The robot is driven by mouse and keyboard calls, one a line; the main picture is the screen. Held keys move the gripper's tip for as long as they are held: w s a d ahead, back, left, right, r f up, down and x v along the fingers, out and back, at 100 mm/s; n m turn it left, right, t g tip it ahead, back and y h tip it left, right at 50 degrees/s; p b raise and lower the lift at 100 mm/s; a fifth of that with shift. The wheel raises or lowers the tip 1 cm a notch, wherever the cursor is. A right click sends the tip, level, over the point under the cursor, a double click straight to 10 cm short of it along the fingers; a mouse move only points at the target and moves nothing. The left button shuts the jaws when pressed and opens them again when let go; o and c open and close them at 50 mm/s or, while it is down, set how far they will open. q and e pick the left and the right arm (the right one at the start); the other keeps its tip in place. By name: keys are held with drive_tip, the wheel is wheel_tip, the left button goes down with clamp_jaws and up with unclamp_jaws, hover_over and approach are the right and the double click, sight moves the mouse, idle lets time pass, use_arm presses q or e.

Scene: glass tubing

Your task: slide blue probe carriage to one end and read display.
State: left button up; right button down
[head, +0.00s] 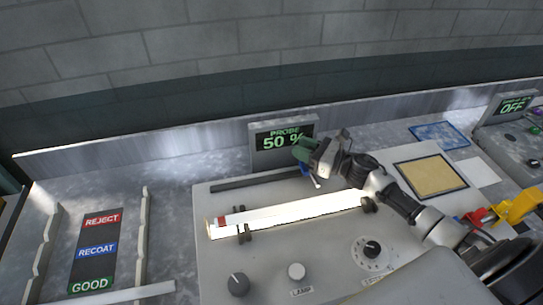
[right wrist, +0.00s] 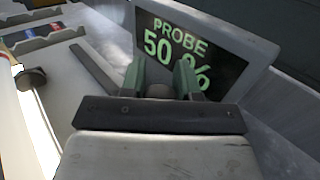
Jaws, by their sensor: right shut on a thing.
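The probe display (head: 283,141) stands at the back of the grey panel and reads "PROBE 50 %". The same reading shows in the right wrist view (right wrist: 180,50). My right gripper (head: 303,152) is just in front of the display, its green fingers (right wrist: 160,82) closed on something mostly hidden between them. A small bit of blue shows beside the gripper in the head view, likely the blue probe carriage (head: 305,170). It sits at the right part of the dark rail (head: 250,181). My left gripper is not in view.
A bright glass tube (head: 290,212) lies on dark supports in front of the rail. A lamp button (head: 296,271) and knobs (head: 238,284) are nearer. A second display (head: 514,105) reads "OFF".

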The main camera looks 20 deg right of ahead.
drive_tip(key=d, duration=0.1)
drive_tip(key=d+b, duration=0.1)
drive_tip(key=d, duration=0.1)
drive_tip(key=shift+s+d+f, duration=0.1)
drive_tip(key=shift+s+f, duration=0.1)
drive_tip(key=shift+s, duration=0.1)
drive_tip(key=shift+s+d+r+b, duration=0.1)
drive_tip(key=shift+d+r+b, duration=0.1)
drive_tip(key=shift+d+b, duration=0.2)
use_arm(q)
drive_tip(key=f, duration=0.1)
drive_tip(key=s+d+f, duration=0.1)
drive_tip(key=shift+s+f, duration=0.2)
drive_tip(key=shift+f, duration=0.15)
use_arm(e)
drive_tip(key=c, duration=1.2)
unclamp_jaws()
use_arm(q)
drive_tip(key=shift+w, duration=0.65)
use_arm(e)
drive_tip(key=o, duration=0.4)
